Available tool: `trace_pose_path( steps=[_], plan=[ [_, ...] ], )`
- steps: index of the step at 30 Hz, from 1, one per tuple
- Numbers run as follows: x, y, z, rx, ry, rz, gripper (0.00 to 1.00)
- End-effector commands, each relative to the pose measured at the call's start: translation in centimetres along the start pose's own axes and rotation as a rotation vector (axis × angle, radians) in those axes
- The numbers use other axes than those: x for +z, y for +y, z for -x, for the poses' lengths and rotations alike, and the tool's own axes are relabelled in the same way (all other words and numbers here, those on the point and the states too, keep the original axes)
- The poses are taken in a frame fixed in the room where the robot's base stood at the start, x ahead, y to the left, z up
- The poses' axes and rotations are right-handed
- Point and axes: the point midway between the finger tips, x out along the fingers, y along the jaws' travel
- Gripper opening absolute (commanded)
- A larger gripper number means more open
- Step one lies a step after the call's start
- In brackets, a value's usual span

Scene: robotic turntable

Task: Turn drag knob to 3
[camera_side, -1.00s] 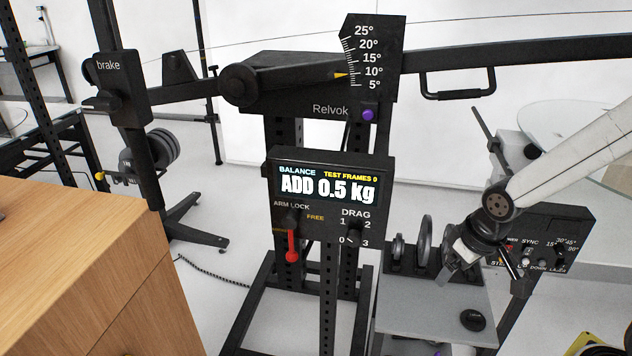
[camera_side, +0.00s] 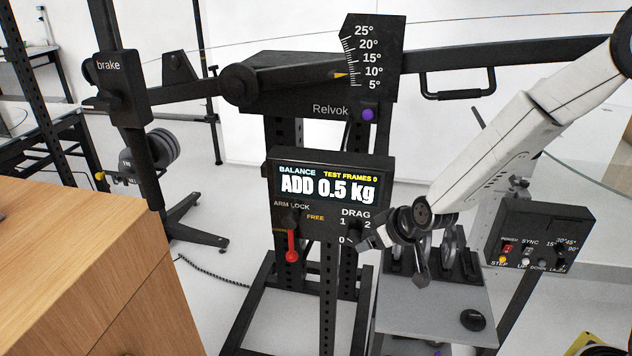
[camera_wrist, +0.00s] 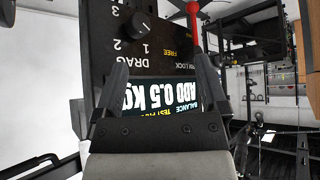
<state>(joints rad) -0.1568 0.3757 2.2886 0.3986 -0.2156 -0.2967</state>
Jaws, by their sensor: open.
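The drag knob (camera_side: 355,230) is a small black knob on the panel under the display, with labels 0 to 3 around it. In the side view my gripper (camera_side: 374,242) is at its lower right and covers the 3 label. In the wrist view the picture is turned over, and the knob (camera_wrist: 137,25) is at the top, beyond my open fingers (camera_wrist: 163,75). A pale mark shows on its right side; I cannot tell for sure which number it points at. Nothing is between the fingers.
The red arm lock lever (camera_side: 291,243) hangs left of the knob. The display (camera_side: 320,185) reads ADD 0.5 kg. A sync box (camera_side: 540,240) stands right, and discs (camera_side: 452,250) sit on a grey stand (camera_side: 430,310) below my arm.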

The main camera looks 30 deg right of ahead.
Motion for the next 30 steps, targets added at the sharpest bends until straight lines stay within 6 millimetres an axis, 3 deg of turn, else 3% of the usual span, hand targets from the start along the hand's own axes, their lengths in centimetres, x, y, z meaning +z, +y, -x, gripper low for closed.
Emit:
trace_pose_path(
  steps=[7,15,23,30],
  plan=[
    [-3.0,-1.5,-4.9,0.118,0.190,0.028,0.93],
    [-4.0,-2.1,-8.9,0.331,0.354,0.079,0.93],
    [-2.6,-2.2,-11.2,0.601,0.457,0.156,0.93],
    [0.3,-2.4,-11.8,0.861,0.497,0.243,0.93]
  ],
)
